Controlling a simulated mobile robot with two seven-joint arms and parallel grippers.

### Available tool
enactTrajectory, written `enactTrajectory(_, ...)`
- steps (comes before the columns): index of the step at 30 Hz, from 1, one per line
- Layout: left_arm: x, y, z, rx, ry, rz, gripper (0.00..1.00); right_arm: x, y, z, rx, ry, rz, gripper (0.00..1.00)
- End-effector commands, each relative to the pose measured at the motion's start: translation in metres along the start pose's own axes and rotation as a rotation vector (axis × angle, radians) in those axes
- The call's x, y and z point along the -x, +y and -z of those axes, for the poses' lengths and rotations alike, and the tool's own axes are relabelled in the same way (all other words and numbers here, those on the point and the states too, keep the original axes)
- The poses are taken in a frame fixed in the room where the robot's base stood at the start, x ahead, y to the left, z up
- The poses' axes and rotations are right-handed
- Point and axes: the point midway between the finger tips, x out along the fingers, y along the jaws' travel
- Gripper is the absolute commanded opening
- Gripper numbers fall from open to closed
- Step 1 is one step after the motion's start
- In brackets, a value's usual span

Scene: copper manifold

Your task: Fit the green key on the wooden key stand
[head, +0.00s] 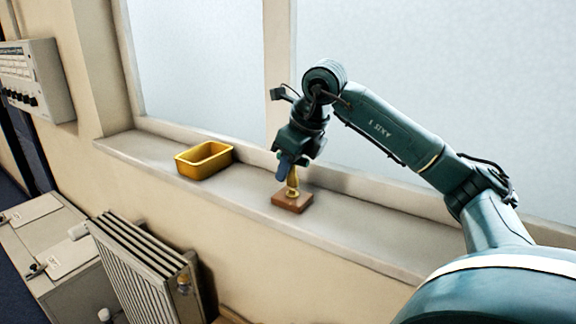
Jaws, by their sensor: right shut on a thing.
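The wooden key stand (292,202) is a reddish-brown block on the window sill, right of the middle of the sill's visible length. A brass-coloured upright piece (293,182) rises from it. My right gripper (287,170) points down over the stand, its fingertips at the top of the brass piece. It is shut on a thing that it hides. I cannot make out a green key apart from my teal gripper, nor whether one touches the stand. My left gripper is not in view.
A yellow open bin (204,170) stands on the sill (350,213) left of the stand. The window is close behind. A radiator (148,262) and a grey cabinet (42,238) stand below. The sill between bin and stand is clear.

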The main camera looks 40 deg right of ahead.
Motion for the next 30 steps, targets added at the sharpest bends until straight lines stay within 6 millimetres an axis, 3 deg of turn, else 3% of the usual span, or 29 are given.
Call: enactTrajectory(30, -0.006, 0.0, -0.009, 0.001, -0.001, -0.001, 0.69, -0.012, 0.001, 0.005, 0.0, -0.001, 0.0, 0.0)
